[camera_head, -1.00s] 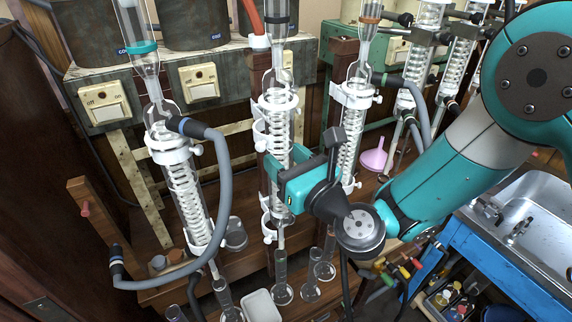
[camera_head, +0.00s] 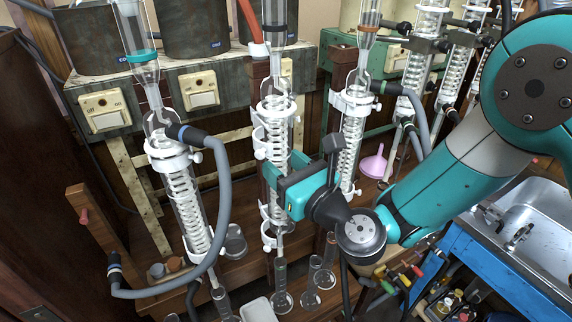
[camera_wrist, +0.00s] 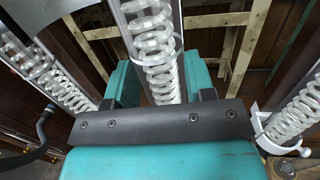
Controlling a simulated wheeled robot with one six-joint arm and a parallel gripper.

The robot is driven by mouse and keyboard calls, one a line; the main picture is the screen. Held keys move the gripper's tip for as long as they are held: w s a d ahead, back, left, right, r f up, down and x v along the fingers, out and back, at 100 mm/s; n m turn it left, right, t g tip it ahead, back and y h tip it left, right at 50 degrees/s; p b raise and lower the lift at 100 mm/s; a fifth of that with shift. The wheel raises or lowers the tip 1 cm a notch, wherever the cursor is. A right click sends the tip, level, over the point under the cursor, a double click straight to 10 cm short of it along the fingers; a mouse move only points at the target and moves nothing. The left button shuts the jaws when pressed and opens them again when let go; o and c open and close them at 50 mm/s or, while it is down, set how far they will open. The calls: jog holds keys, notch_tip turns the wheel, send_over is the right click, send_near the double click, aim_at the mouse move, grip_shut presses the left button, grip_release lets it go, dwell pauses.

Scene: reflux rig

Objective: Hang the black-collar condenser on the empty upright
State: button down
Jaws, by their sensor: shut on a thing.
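The black-collar condenser (camera_head: 279,108) stands nearly upright in the middle of the head view, a clear glass tube with a white coil and a dark collar at its top. My gripper (camera_head: 281,186) is shut around its lower-middle body. In the wrist view the coil (camera_wrist: 158,62) shows between the two teal fingers of my gripper (camera_wrist: 160,85). A dark red-brown wooden upright (camera_head: 259,72) is right behind the condenser. White rings and hooks show at two heights there; whether they are engaged I cannot tell. The lower body is partly hidden by my gripper.
A teal-collar condenser (camera_head: 180,200) with a grey hose (camera_head: 222,200) hangs to the left. An orange-collar condenser (camera_head: 351,130) hangs close on the right. Small glass vessels (camera_head: 282,298) stand below. A pink funnel (camera_head: 373,162) and a sink (camera_head: 520,225) are further right.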

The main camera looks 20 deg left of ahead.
jog(key=shift+f+b, duration=0.6)
jog(key=shift+f, duration=0.15)
dwell(0.7)
jog(key=shift+c, duration=2)
grip_release()
